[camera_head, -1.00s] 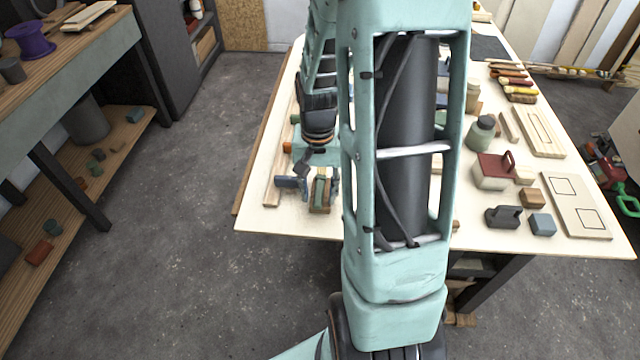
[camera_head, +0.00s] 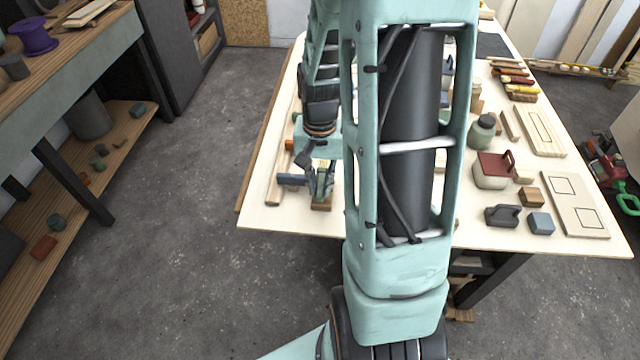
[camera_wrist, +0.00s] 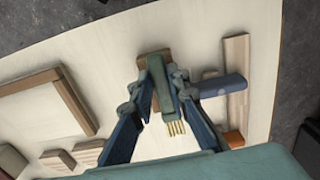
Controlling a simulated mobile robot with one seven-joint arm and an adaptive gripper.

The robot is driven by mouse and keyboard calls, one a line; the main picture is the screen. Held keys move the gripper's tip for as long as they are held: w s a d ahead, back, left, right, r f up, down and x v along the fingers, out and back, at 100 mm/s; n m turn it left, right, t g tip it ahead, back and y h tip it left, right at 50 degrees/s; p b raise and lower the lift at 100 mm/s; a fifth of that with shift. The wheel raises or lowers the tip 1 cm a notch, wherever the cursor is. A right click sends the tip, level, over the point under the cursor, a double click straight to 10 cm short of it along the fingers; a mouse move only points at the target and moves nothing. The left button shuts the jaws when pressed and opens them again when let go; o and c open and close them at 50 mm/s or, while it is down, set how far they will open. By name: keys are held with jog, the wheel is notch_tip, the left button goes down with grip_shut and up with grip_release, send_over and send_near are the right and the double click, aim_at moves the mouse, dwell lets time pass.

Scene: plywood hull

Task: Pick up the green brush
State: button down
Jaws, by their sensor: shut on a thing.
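The green brush (camera_wrist: 158,80) lies lengthwise between my fingers in the wrist view, with its pale yellow bristles (camera_wrist: 175,128) toward the palm. My gripper (camera_wrist: 159,90) is shut on it, one finger against each side. A brown wooden block (camera_wrist: 150,56) shows under or just behind the brush; I cannot tell whether they touch. In the head view my gripper (camera_head: 321,182) is low over the near left part of the table, and the brush is small and partly hidden by the fingers.
A blue-grey cylindrical thing (camera_wrist: 222,86) lies close beside the right finger, across a wooden strip (camera_wrist: 236,70). An orange piece (camera_wrist: 234,138) is near it. The pale tabletop (camera_head: 262,215) ends close by. Blocks and a red-topped box (camera_head: 493,170) stand at the right.

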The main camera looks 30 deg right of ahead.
jog(key=s+d+r+p, duration=0.4)
jog(key=s+d+r, duration=0.2)
jog(key=s+r, duration=0.5)
jog(key=shift+s+d, duration=0.25)
jog(key=shift+s, duration=0.45)
jog(key=shift+w+r, duration=0.1)
